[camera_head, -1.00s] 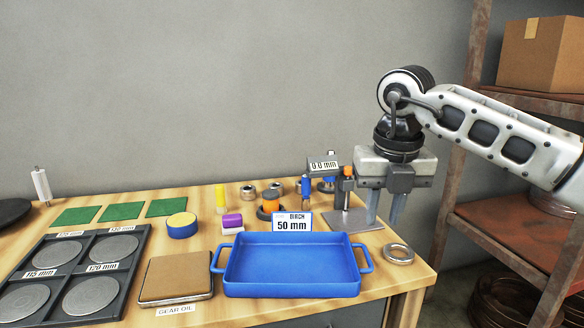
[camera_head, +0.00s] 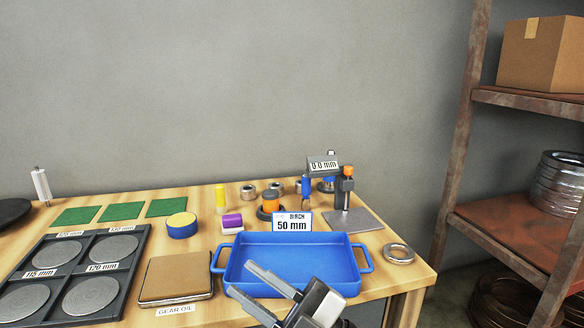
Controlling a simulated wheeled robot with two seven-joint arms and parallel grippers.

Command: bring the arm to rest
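My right gripper (camera_head: 262,291) shows at the bottom centre of the head view, in front of the blue tray (camera_head: 298,239) and overlapping its front edge in the picture. Its two fingers point up and to the left. They stand apart with nothing visible between them. Only the gripper's end shows; the rest of the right arm is below the picture. My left gripper is not in the picture. The blue tray looks empty and has a "BIRCH 50 mm" card (camera_head: 292,222) at its back edge.
The wooden bench (camera_head: 405,281) holds a dark panel of discs (camera_head: 38,240), a gear oil pad (camera_head: 176,277), green squares (camera_head: 119,211), a gauge stand (camera_head: 350,221) and a metal ring (camera_head: 399,253). A rusty shelf (camera_head: 512,223) stands at the right.

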